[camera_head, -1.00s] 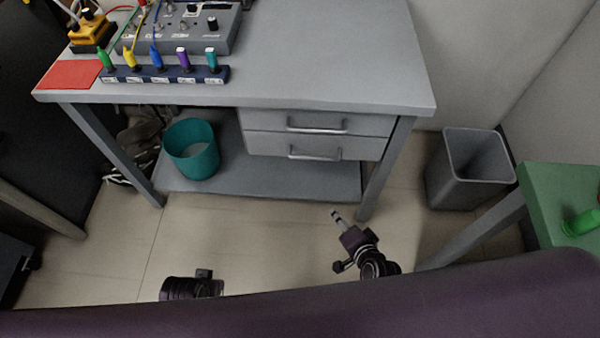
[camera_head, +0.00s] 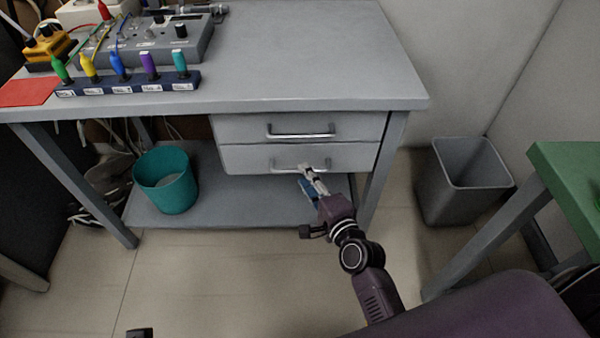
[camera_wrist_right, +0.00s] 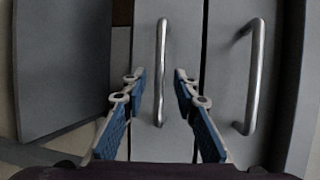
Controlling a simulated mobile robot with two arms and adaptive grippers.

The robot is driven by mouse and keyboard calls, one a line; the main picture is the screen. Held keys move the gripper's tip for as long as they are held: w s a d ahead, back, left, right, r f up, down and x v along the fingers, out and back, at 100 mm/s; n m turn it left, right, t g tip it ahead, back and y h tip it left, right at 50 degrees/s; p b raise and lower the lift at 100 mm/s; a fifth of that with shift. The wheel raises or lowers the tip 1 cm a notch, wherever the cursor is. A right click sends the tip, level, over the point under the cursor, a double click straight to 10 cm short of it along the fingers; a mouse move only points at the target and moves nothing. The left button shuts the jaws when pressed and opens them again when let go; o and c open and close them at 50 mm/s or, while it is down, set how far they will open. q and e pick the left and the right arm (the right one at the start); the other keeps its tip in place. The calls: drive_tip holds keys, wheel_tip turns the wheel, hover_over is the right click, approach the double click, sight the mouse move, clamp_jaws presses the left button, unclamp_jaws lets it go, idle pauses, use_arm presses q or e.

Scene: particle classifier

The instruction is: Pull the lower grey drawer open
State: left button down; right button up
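The lower grey drawer (camera_head: 245,158) sits under the desk, below the upper grey drawer (camera_head: 240,128); both look closed. The lower drawer's bar handle (camera_wrist_right: 162,60) runs between my right gripper's fingers in the right wrist view. My right gripper (camera_head: 309,180) is open, with blue-padded fingers on either side of that handle. It also shows in the right wrist view (camera_wrist_right: 160,80), with a gap between each finger and the bar. The upper drawer's handle (camera_wrist_right: 254,80) is to the right there. My left gripper's fingers are out of sight; only a small dark piece shows at the bottom edge.
The grey desk (camera_head: 330,60) has a lower shelf (camera_head: 235,205) with a teal bin (camera_head: 165,182). A grey waste bin (camera_head: 460,185) stands right of the desk leg. A green table (camera_head: 565,175) is at the right. The floor in front of the drawers is clear.

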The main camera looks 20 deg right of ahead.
drive_tip(key=shift+x, duration=1.75)
drive_tip(key=shift+c, duration=0.5)
clamp_jaws()
